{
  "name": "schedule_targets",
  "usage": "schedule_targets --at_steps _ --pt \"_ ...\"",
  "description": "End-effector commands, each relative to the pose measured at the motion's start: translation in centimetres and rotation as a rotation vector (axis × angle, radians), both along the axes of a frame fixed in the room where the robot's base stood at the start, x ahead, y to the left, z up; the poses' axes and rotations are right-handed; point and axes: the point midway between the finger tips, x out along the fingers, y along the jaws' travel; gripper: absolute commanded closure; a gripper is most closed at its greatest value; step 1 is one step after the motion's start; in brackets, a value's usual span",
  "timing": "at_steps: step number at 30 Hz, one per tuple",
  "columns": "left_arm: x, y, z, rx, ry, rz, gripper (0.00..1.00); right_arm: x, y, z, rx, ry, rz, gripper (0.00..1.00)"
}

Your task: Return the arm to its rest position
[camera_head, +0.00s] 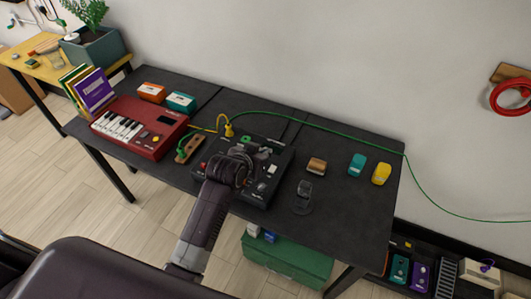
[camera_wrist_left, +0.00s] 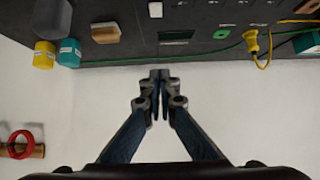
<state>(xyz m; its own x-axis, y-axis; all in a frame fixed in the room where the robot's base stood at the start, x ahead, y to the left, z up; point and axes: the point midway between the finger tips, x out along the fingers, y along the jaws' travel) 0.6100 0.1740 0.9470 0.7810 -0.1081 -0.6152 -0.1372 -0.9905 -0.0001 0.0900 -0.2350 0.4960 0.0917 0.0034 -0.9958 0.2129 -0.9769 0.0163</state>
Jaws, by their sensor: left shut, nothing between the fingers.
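My left arm reaches up from the bottom of the head view, and its left gripper (camera_head: 262,150) is over the black control box (camera_head: 262,193) on the dark table. In the left wrist view the gripper's fingers (camera_wrist_left: 160,78) are shut together with nothing between them. Past the fingertips is the white wall, with the table edge above them. The arm covers part of the black box in the head view. My right gripper is in neither view.
The dark table (camera_head: 350,215) holds a red keyboard (camera_head: 160,140), a brown block (camera_head: 316,166), a teal block (camera_head: 357,164) and a yellow block (camera_head: 381,173). A green cable (camera_head: 330,131) runs along the back. A green box (camera_head: 290,262) sits under the table.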

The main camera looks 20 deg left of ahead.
Motion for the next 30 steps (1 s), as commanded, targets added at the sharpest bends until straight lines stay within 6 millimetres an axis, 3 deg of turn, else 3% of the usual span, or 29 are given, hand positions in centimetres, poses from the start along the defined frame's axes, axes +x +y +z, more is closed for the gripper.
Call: schedule_targets --at_steps 14,17,20,24,30 --pt "0.0 0.0 0.0 0.0 0.001 0.0 1.0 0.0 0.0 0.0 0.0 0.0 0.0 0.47" --pt "-0.8 0.1 -0.4 0.003 0.016 -0.001 1.0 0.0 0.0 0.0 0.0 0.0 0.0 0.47" --pt "-4.0 0.5 -1.5 0.017 0.073 -0.003 1.0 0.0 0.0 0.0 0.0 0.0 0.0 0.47" --pt "-12.0 1.4 -3.4 0.05 0.217 -0.009 1.0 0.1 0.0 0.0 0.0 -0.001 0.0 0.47" --pt "-20.8 2.2 -4.0 0.083 0.374 -0.013 1.0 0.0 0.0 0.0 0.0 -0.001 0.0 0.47"
